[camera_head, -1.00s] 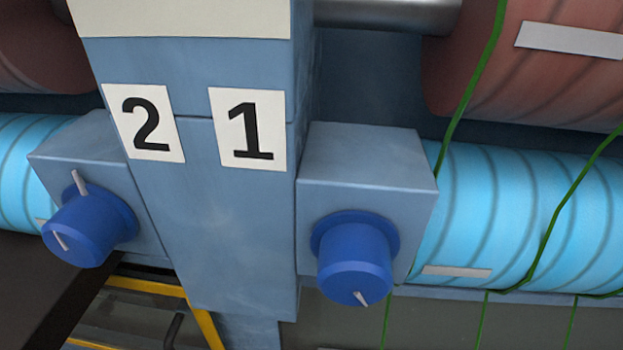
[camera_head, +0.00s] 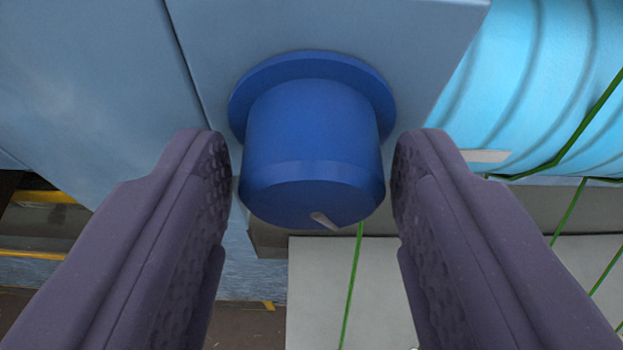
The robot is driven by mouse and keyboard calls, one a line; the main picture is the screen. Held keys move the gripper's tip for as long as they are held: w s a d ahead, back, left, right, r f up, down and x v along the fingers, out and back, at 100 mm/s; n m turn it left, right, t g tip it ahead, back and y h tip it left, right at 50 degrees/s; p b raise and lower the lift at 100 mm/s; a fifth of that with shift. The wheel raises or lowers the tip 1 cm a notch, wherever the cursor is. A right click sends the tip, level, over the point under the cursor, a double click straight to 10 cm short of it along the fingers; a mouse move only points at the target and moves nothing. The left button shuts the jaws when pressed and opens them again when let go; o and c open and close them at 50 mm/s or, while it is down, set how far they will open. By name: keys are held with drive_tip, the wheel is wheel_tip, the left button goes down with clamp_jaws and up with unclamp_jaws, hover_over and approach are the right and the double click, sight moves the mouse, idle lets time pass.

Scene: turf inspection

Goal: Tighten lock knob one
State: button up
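Lock knob one (camera_head: 312,140) is a blue round knob with a wide collar, on the underside front of a blue-grey block (camera_head: 330,25). A short pale pointer mark (camera_head: 324,220) shows at the lower edge of its end face. My gripper (camera_head: 311,165) is open, with one dark purple padded finger on each side of the knob. A narrow gap shows between each fingertip and the knob. The number labels are out of view now.
A light blue ribbed roller (camera_head: 545,85) lies to the right, with green strands (camera_head: 560,150) hanging over it. A pale grey panel (camera_head: 370,290) is below the knob. Yellow-edged framing (camera_head: 45,197) shows at lower left.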

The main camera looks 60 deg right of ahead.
drive_tip(key=c, duration=0.7)
